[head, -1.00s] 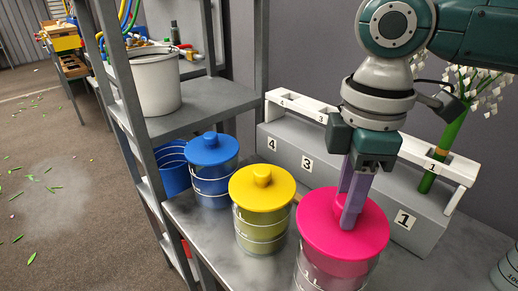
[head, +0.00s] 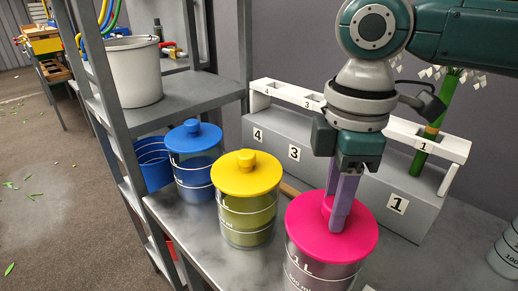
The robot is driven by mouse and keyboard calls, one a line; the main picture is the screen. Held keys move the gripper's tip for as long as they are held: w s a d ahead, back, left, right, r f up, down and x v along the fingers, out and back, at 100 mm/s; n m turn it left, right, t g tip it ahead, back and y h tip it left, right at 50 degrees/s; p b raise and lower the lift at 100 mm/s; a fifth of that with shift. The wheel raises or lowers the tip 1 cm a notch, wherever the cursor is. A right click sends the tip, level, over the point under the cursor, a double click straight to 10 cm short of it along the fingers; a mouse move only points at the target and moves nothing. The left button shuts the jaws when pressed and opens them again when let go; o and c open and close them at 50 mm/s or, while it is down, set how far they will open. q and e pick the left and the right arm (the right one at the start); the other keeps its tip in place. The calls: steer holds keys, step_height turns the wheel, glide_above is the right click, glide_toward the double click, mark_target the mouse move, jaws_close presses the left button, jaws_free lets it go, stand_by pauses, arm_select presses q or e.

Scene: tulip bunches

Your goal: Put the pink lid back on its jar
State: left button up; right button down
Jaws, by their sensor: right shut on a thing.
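The pink lid (head: 353,237) sits at the top of its clear jar (head: 312,268), which has white markings and stands at the front of the metal table. The lid looks level and covers the jar's mouth; whether it is fully seated I cannot tell. My right gripper (head: 337,218) points down over the lid, its purple fingers shut on the lid's knob, which they mostly hide. My left gripper is not in view.
A yellow-lidded jar (head: 244,208) and a blue-lidded jar (head: 195,166) stand to the left. Behind is a grey numbered block (head: 273,150) with a white slotted rack (head: 290,93) holding a green stem (head: 428,141). A marked container (head: 508,252) stands at the right edge.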

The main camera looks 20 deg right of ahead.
steer(key=shift+c, duration=2.2)
jaws_free()
step_height(320, 180, up, 10)
steer(key=shift+f+p, duration=0.1)
steer(key=shift+p, duration=0.65)
step_height(320, 180, up, 6)
steer(key=p, duration=0.9)
